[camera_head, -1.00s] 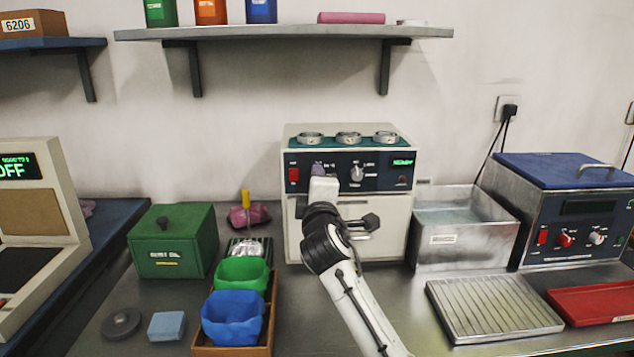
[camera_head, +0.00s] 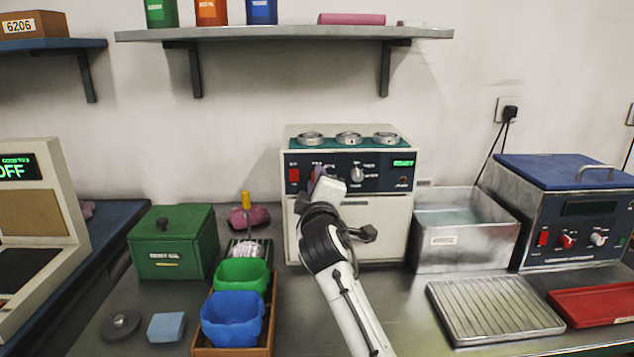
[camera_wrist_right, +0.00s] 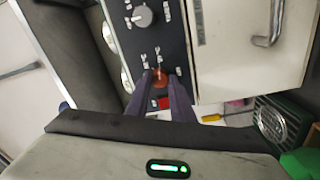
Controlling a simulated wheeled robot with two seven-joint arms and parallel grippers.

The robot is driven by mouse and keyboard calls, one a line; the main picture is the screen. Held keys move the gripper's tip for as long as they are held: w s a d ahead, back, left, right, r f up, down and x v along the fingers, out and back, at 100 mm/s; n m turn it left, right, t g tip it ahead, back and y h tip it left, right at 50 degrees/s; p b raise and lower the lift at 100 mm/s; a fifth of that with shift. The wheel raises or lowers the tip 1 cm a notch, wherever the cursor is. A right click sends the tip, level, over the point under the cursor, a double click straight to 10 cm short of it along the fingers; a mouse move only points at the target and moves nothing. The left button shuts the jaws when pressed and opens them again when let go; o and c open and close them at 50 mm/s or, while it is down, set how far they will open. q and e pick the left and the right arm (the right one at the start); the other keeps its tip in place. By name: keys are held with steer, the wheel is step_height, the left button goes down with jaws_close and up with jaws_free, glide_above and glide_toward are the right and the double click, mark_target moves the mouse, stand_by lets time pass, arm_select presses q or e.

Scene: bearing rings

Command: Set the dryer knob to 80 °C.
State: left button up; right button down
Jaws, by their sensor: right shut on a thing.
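The cream dryer box (camera_head: 350,225) stands in the middle of the bench, with a dark control panel (camera_head: 385,178) across its upper front. My right gripper (camera_head: 317,176) is at the left part of this panel, next to the red switch (camera_head: 293,175). In the right wrist view, my right gripper (camera_wrist_right: 164,82) is shut on a small orange-red knob (camera_wrist_right: 160,78), its dark fingers on either side. The knob is mostly hidden in the head view, and its setting cannot be read. A second, pale knob (camera_head: 357,174) is to the right, untouched. My left gripper is not in view.
Several metal rings (camera_head: 348,138) sit on the dryer's green top. A metal basin (camera_head: 465,240) stands close on its right, beside a blue-lidded machine (camera_head: 560,205). Green and blue bins (camera_head: 232,318) in a tray stand in front left. A shelf (camera_head: 285,33) is above.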

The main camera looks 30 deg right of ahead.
steer(key=c, duration=1.5)
jaws_free()
steer(key=shift+c, duration=0.2)
steer(key=v, duration=1)
steer(key=shift+s, duration=0.2)
